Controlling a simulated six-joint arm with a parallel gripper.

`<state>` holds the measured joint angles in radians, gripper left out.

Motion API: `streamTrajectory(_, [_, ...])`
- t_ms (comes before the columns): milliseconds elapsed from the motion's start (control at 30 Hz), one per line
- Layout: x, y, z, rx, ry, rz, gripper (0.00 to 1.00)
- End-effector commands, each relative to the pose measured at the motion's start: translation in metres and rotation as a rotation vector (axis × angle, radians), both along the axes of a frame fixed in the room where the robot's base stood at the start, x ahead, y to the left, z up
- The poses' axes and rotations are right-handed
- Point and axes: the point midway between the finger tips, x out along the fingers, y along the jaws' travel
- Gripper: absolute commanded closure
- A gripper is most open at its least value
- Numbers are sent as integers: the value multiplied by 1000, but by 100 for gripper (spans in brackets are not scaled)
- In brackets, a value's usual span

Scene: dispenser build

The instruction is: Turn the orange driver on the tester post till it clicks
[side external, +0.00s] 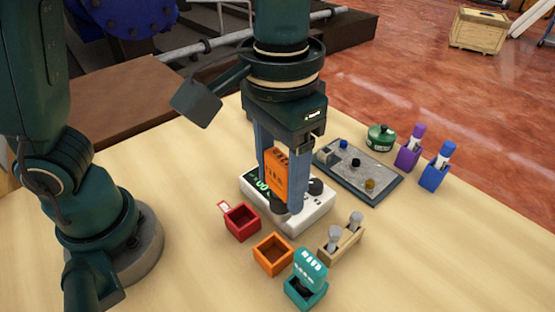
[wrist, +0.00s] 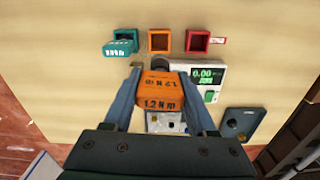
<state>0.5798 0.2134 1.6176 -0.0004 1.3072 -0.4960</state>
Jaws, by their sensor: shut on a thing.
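The orange driver (side external: 276,172) is upright between the two fingers of my gripper (side external: 279,192), which is shut on it. It also shows in the wrist view (wrist: 160,90), marked 1.2 N m. The white tester (side external: 315,217) is on the table under the gripper; its green display (wrist: 208,76) reads 0.00. Dark round parts stand on the tester, one (side external: 315,186) right of the fingers.
In front of the tester stand an empty red holder (side external: 241,220), an empty orange holder (side external: 273,254), a teal holder with a teal driver (side external: 311,268), and a wooden rack (side external: 345,245). A grey plate (side external: 385,178), green can (side external: 380,137), and purple and blue holders (side external: 434,175) are behind.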

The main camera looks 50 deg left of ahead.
Motion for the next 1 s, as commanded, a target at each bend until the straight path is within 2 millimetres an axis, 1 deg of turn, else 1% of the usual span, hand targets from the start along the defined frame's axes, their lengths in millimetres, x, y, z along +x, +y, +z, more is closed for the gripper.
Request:
streamTrajectory(33, [13, 4, 2, -1, -3, 4, 100])
streamTrajectory(133, [36, 15, 4, -1, -3, 15, 100])
streamTrajectory(200, [48, 23, 4, 0, -3, 36, 100])
streamTrajectory(300, [57, 31, 2, 1, 0, 70, 100])
streamTrajectory(533, [59, 34, -8, 2, 5, 84, 100])
streamTrajectory(1000, [58, 34, -41, 3, 5, 83, 100])
